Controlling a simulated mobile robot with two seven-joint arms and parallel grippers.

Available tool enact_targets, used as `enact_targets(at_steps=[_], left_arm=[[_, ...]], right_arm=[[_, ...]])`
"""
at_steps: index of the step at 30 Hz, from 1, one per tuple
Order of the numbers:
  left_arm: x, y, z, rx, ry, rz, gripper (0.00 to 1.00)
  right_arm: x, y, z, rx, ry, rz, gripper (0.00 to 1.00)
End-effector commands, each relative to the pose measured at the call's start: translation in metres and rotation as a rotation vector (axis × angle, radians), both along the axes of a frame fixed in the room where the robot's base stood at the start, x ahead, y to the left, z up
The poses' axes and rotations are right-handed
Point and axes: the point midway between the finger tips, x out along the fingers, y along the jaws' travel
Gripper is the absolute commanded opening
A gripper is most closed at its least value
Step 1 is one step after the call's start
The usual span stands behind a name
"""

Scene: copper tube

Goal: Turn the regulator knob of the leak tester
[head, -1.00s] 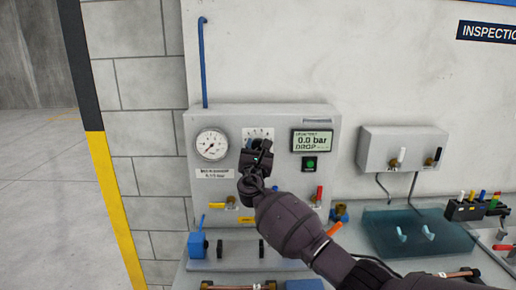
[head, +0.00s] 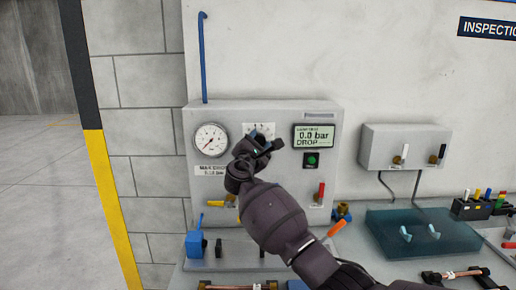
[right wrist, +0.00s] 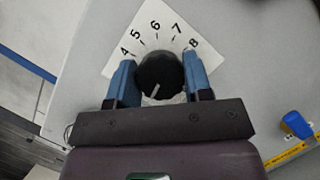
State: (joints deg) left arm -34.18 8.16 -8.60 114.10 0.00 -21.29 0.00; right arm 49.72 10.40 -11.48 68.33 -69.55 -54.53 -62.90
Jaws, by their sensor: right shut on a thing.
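The leak tester is a grey box (head: 318,165) on the wall in the head view, with a round gauge (head: 211,140) and a display (head: 314,137) reading 0.0 bar. Its regulator knob (right wrist: 158,76) is black with a pale pointer line and sits before a white scale plate (right wrist: 124,63) in the right wrist view. My right gripper (right wrist: 160,80) is shut on the knob, one blue finger on each side. In the head view my right gripper (head: 257,143) covers the knob and part of the scale. My left gripper is not in view.
Below the display are a green button (head: 312,159) and a red-handled valve (head: 320,193). A yellow-handled valve (head: 214,202) is at the lower left of the box. A blue clamp block (head: 196,243) stands on the bench below. A second grey box (head: 404,148) hangs to the right.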

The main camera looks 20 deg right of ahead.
Motion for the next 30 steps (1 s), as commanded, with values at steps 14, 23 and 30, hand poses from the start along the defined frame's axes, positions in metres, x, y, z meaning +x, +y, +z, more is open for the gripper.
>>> enact_targets(at_steps=[14,23,30], left_arm=[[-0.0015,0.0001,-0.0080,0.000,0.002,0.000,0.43],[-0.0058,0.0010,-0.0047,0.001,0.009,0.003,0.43],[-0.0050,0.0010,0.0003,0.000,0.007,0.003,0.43]], right_arm=[[-0.0001,0.0006,-0.0012,0.441,-0.121,-0.002,0.22],[-0.0003,0.0002,-0.0005,0.695,-0.194,-0.003,0.22],[-0.0004,0.0001,-0.0007,0.841,-0.237,-0.003,0.22]])
